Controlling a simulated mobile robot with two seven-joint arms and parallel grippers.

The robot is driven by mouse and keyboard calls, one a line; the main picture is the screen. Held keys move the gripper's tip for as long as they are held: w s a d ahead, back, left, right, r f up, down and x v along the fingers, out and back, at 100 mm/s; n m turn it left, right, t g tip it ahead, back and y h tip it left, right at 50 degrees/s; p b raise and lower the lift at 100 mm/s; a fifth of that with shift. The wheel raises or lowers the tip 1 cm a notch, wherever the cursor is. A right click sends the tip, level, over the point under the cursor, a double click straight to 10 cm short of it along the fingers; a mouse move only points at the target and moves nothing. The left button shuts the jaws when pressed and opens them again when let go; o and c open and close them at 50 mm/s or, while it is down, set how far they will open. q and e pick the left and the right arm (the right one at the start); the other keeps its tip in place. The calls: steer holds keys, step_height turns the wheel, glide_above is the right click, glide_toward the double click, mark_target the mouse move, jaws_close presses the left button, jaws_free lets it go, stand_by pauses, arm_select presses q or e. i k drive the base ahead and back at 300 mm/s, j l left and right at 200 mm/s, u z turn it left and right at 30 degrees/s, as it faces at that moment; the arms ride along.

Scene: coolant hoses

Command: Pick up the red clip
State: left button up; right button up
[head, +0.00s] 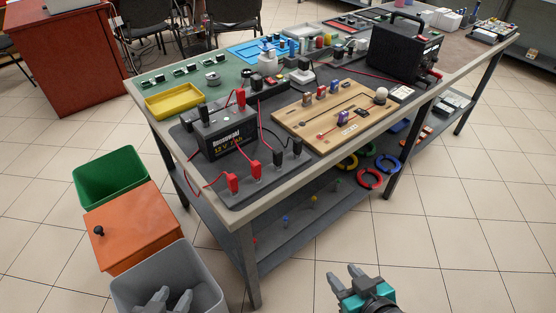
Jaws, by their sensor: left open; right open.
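Two red clips stand at the front of the dark mat on the table, one on the left (233,183) and one beside it on the right (255,169). Another red clip (241,98) is at the top of the black battery (226,138). Red cables run near the battery and clips. My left gripper (172,297) is open at the bottom edge, in front of the grey bin and well below the table top. My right gripper (346,277) is open over the floor, right of the table's front leg. Neither gripper touches a clip.
Black clips (279,146) stand right of the red ones. A wooden board (300,131) and a yellow tray (172,101) share the table. The table's front edge (290,179) lies between my grippers and the clips. Green (112,178), orange (132,225) and grey (207,270) containers stand left.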

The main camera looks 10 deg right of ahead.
mark_target(256, 169)
steer(key=i+l, duration=0.1)
steer(key=l, duration=0.25)
steer(key=i+l, duration=0.1)
steer(key=l, duration=0.25)
steer(key=i+l, duration=0.1)
steer(key=l, duration=0.25)
steer(key=i+l, duration=0.1)
steer(key=l, duration=0.25)
